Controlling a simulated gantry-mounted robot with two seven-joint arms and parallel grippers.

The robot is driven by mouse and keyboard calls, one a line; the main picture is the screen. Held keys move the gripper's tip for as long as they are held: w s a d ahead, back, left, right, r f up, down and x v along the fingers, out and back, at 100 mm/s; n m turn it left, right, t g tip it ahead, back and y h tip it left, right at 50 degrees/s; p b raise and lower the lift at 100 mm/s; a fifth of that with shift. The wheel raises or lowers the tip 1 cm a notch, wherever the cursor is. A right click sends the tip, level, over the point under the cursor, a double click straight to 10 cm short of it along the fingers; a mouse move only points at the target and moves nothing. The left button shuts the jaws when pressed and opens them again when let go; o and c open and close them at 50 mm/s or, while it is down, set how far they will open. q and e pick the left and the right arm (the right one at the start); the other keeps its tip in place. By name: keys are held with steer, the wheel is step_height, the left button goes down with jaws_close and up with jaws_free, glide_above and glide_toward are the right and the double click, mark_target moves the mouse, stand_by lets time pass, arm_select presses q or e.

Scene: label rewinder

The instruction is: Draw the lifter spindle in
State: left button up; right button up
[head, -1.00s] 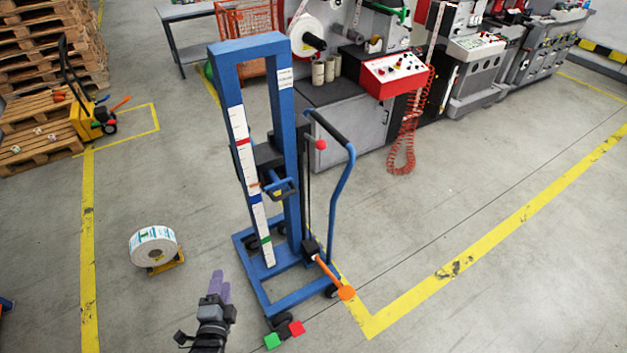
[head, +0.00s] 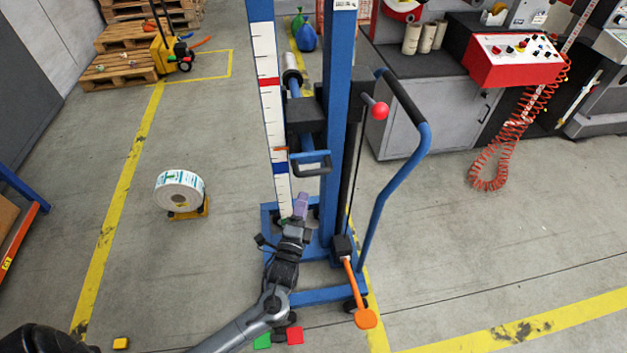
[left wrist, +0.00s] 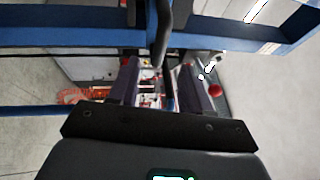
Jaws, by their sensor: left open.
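The blue lifter (head: 340,130) stands upright, with a scale strip on its left post and a black carriage (head: 305,115). The lifter spindle (head: 293,82), a blue rod with a pale end, points away behind the carriage. A dark blue loop handle (head: 311,164) sticks out of the carriage's near side. My left gripper (head: 300,203) appears just below this handle, with purple fingers pointing up. In the left wrist view the left gripper (left wrist: 161,76) is open. A dark bar (left wrist: 164,35) shows between its fingers; I cannot tell whether they touch it. My right gripper is not in view.
A label roll (head: 180,190) rests on a small yellow stand at left. The lifter's push handle (head: 410,155), red knob (head: 379,111) and orange pedal (head: 365,318) are at right. A machine with a red panel (head: 515,60) stands behind.

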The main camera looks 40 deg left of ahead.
mark_target(312, 173)
arm_select(q)
steer(key=shift+b+x, duration=0.95)
steer(key=shift+x, duration=4.6)
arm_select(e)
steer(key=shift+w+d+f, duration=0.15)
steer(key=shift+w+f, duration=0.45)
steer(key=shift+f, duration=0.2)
arm_select(q)
steer(key=shift+d+r, duration=0.1)
steer(key=shift+d, duration=0.05)
jaws_close()
